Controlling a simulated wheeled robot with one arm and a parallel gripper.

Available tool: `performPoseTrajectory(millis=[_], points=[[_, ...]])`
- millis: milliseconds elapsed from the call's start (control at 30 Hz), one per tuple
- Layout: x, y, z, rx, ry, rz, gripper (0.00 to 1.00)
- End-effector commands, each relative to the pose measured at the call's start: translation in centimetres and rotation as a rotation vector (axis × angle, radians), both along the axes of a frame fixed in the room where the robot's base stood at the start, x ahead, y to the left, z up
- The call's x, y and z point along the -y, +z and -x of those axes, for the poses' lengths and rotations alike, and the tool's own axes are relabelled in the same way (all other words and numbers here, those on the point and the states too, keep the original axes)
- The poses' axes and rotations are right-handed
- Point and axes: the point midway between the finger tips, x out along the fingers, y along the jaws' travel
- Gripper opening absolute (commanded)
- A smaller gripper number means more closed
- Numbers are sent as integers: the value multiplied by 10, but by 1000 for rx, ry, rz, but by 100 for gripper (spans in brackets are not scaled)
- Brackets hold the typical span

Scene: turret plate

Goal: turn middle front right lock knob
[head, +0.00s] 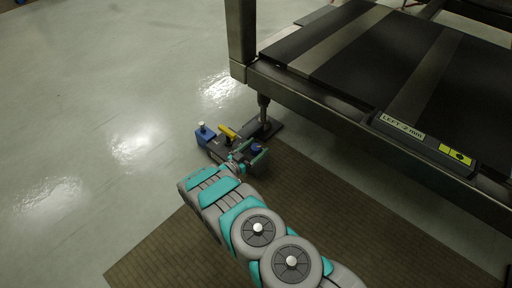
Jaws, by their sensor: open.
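My gripper (250,153) is low over the floor, at the foot of the frame's near corner leg, with its teal fingers apart. A small dark blue knob (257,148) shows at the fingers, seemingly between them; I cannot tell whether they touch it. It sits by a dark grey device that my gripper and wrist partly hide. The device also has a blue block (206,138) with a white-topped knob (202,127) at its left, and a yellow lever (227,132). Which of these is the named lock knob is not marked.
A brown mat (300,210) lies below. The pale floor at left is clear.

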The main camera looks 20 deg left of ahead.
Motion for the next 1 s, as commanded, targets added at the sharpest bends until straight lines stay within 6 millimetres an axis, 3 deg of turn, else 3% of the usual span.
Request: performPoseTrajectory(millis=[533,1000], points=[[-29,1,64,-1,3,0,84],[-31,1,71,0,0,0,84]])
